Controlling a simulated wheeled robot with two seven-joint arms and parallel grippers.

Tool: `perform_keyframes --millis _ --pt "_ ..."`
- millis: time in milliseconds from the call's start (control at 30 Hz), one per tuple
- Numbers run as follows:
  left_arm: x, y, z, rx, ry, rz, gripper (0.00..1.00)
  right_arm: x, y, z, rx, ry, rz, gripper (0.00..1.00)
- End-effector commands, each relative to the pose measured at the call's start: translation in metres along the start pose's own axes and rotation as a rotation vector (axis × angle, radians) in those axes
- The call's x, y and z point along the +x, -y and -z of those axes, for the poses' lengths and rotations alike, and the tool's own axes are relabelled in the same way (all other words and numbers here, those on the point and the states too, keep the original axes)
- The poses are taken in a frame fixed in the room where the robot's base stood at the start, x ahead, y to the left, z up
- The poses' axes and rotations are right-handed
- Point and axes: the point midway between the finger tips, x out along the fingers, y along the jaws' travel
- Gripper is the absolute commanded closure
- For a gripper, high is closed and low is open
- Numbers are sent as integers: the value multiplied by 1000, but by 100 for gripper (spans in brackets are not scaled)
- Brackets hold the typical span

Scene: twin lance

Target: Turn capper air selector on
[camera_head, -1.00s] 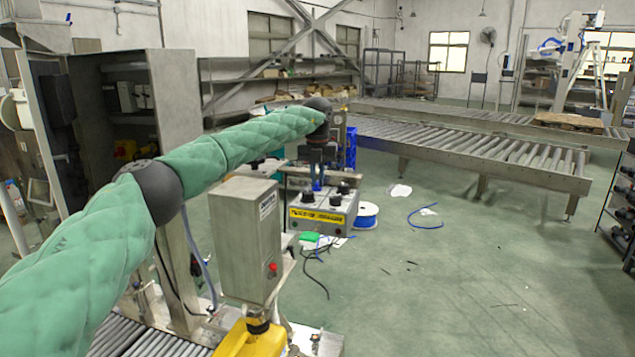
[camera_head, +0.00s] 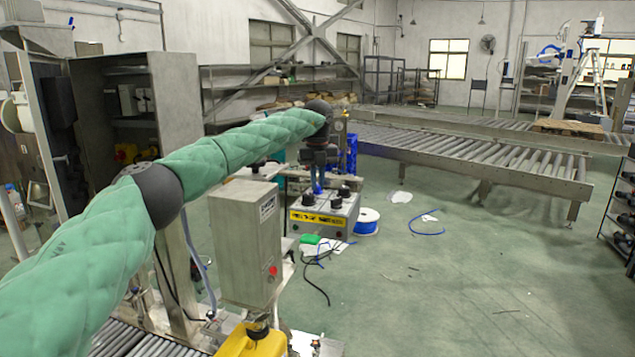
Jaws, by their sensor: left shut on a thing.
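A grey control box (camera_head: 325,221) with a yellow label strip and several black knobs on its top stands right of the picture's centre. My left arm, in a green quilted sleeve, reaches from the left edge over to it. My left gripper (camera_head: 318,187) points down at the top of the box, among the black knobs. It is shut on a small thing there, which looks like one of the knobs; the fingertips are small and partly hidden. One black knob (camera_head: 336,201) shows to the right of the fingers. My right gripper is not in view.
A grey steel cabinet (camera_head: 246,240) with a red button stands nearer, left of the control box. A yellow jug (camera_head: 252,342) is at the bottom. A blue-and-white spool (camera_head: 367,221) and loose cables lie on the floor. Roller conveyors (camera_head: 470,150) run behind. The right floor is mostly clear.

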Motion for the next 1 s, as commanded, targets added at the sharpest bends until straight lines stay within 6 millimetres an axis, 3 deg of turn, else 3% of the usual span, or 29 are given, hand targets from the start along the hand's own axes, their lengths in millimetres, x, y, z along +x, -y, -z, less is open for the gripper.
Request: perform_keyframes --millis 67,100,200,567,1000 --pt "-4 0 -1 -2 4 3 100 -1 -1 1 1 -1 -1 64" --pt "-4 0 -1 -2 5 3 86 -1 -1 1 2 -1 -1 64" --pt "-3 0 -1 -2 4 2 68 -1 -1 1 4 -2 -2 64" --pt "-5 0 0 0 2 1 68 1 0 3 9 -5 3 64" --pt "-65 1 -1 0 3 2 68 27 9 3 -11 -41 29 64"
